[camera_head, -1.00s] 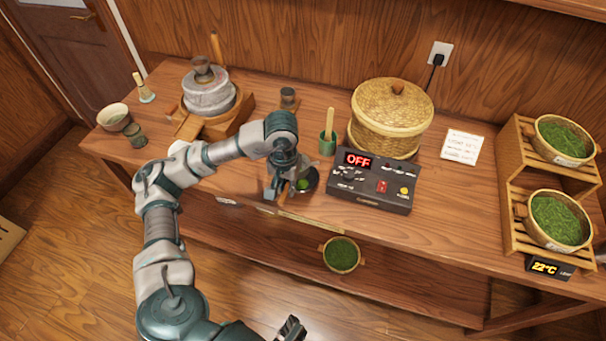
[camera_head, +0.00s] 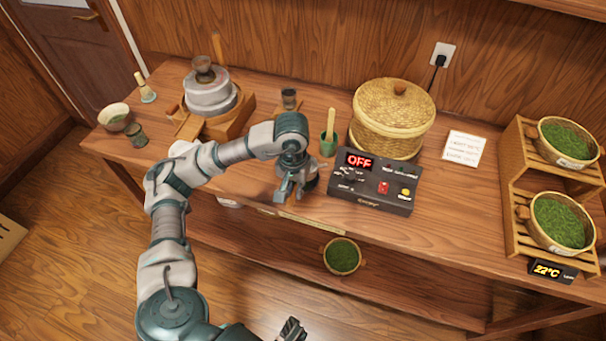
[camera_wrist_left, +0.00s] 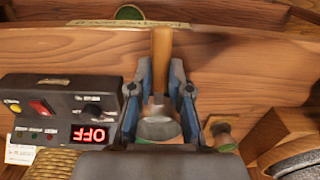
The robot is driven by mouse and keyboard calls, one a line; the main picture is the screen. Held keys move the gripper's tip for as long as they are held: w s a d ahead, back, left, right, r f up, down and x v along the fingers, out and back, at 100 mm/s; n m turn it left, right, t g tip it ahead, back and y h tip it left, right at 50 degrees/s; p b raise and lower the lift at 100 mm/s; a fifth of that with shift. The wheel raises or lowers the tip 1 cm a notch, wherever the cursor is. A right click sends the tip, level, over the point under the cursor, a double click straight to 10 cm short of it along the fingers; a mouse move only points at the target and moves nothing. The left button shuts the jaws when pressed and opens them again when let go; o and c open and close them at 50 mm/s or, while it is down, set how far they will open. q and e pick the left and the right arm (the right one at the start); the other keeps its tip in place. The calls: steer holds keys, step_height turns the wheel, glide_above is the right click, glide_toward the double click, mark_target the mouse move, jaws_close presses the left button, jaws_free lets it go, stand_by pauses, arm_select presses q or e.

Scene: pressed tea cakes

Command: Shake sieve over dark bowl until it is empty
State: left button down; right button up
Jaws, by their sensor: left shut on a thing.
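My left gripper (camera_head: 289,197) is over the front part of the table, left of the control box. In the left wrist view its two fingers (camera_wrist_left: 160,90) are closed around a wooden handle (camera_wrist_left: 162,58). A pale metal, rounded part (camera_wrist_left: 158,129) shows between the fingers and looks like the sieve. The sieve's contents cannot be made out.
The control box (camera_head: 372,183) reads OFF. Behind stand a green cup (camera_head: 328,147) with a wooden tool and a lidded basket (camera_head: 392,120). A stone mill (camera_head: 211,95) is at left, a rack (camera_head: 512,180) with leaf bowls at right. A leaf bowl (camera_head: 342,256) shows below the table edge.

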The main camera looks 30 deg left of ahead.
mark_target(294, 191)
arm_select(q)
steer(key=shift+r+p, duration=0.75)
steer(key=shift+r, duration=0.7)
steer(key=shift+r+p, duration=0.85)
steer(key=shift+r, duration=0.25)
arm_select(e)
steer(key=r, duration=0.1)
steer(key=w+r, duration=0.1)
steer(key=r, duration=0.1)
steer(key=shift+w+r, duration=0.2)
steer(key=shift+r, duration=0.05)
arm_select(q)
steer(key=shift+f, duration=0.1)
